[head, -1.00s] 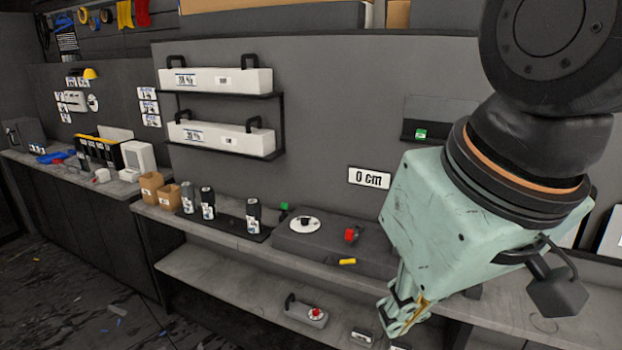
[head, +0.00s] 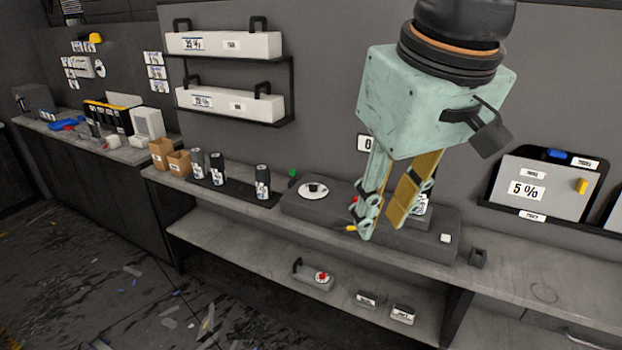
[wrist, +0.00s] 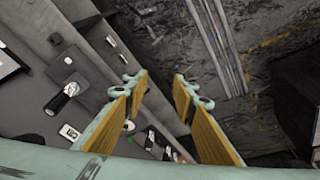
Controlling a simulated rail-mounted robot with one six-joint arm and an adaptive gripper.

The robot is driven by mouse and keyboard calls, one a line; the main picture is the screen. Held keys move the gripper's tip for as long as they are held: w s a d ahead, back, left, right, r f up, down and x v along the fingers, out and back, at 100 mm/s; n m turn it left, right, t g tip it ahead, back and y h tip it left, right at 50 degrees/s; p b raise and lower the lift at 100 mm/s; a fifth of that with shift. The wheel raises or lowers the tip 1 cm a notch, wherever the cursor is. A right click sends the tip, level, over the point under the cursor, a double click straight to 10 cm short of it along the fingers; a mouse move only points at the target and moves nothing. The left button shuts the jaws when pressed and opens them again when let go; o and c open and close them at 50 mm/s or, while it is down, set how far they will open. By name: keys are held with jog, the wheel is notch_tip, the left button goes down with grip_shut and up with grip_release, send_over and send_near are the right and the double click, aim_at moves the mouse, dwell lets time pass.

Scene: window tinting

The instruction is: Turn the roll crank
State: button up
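A dark grey machine (head: 295,208) sits on the bench. A white disc with a black knob (head: 313,190) is on its left part. A red part (head: 355,199) and a yellow handle (head: 350,229) show just left of my gripper, partly hidden by it. I cannot tell for certain which of these is the roll crank. My gripper (head: 386,229) is open and points down in front of the machine, with its fingers apart. In the wrist view, nothing is between the fingertips (wrist: 160,80). A black item with a white label (head: 421,204) is partly hidden behind the right finger.
Several dark cans (head: 263,182) and cardboard boxes stand left on the bench. A lower shelf (head: 240,254) holds a device with a red knob (head: 322,278) and small boxes. A 5 % panel (head: 540,190) is at the right wall. The air in front of the bench looks clear.

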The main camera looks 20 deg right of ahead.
jog(key=w+d+r+n+p, duration=0.2)
jog(key=w+d, duration=0.1)
jog(key=w, duration=1.2)
jog(key=n+g+p, duration=0.3)
jog(key=n+p, duration=0.3)
send_over(357, 197)
notch_tip(357, 197, down, 24)
jog(key=shift+w+d+r, duration=0.1)
jog(key=shift+r, duration=0.1)
jog(key=shift+f, duration=0.1)
jog(key=shift+f, duration=6.8)
jog(key=shift+c, duration=0.2)
